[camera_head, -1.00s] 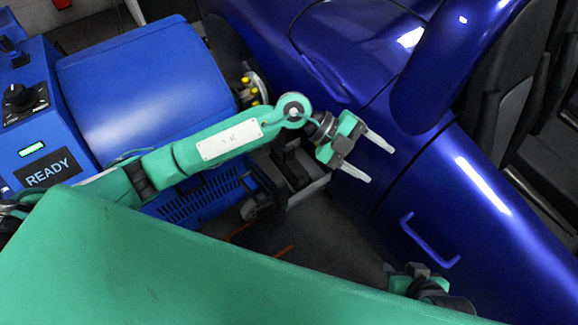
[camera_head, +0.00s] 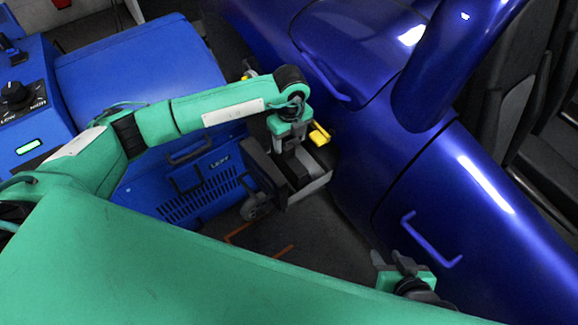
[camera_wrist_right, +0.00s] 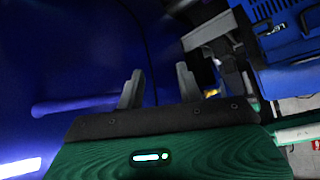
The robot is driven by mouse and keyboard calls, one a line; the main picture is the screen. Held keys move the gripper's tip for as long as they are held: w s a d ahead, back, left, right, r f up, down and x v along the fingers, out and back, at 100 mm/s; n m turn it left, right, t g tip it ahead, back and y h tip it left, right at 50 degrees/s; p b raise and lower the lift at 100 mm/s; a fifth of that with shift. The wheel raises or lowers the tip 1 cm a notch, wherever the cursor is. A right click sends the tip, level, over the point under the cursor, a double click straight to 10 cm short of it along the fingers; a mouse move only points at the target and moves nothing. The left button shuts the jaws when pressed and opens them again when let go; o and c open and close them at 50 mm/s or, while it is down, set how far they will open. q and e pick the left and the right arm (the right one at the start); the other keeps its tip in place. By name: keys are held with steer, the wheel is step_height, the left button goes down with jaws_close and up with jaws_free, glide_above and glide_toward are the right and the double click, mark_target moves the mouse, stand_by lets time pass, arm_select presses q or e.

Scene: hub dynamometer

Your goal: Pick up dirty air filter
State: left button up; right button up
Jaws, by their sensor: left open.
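I cannot make out a dirty air filter in either view. My left gripper (camera_head: 291,135) points down over the grey and black stand (camera_head: 312,178) beside the blue car. It is open, but its fingertips are mostly hidden, and I cannot tell what lies between them. A small yellow and black part (camera_head: 319,134) shows just right of it; I cannot tell what it belongs to. My right gripper (camera_head: 398,262) is low, near the car door handle. In the right wrist view its two fingers (camera_wrist_right: 158,88) are apart with nothing between them.
The blue car (camera_head: 400,160) fills the right side, with a door handle (camera_head: 428,240) standing out. A blue dynamometer unit (camera_head: 195,175) stands left. A control box (camera_head: 28,100) is at far left. Dark floor (camera_head: 290,235) is clear between.

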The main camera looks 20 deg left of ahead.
mark_target(289, 153)
arm_select(q)
steer(key=f+b, duration=0.1)
steer(key=f, duration=0.5)
steer(key=shift+a, duration=0.2)
steer(key=shift+f, duration=0.45)
arm_select(e)
steer(key=shift+w+a+t+y, duration=0.25)
steer(key=shift+a+t, duration=0.15)
steer(key=shift+a, duration=0.2)
steer(key=shift+w+a+t+y, duration=0.25)
steer(key=shift+a+t, duration=0.15)
steer(key=shift+a, duration=0.2)
arm_select(q)
steer(key=c, duration=1.3)
steer(key=shift+w, duration=0.1)
jaws_close()
steer(key=shift+r, duration=0.15)
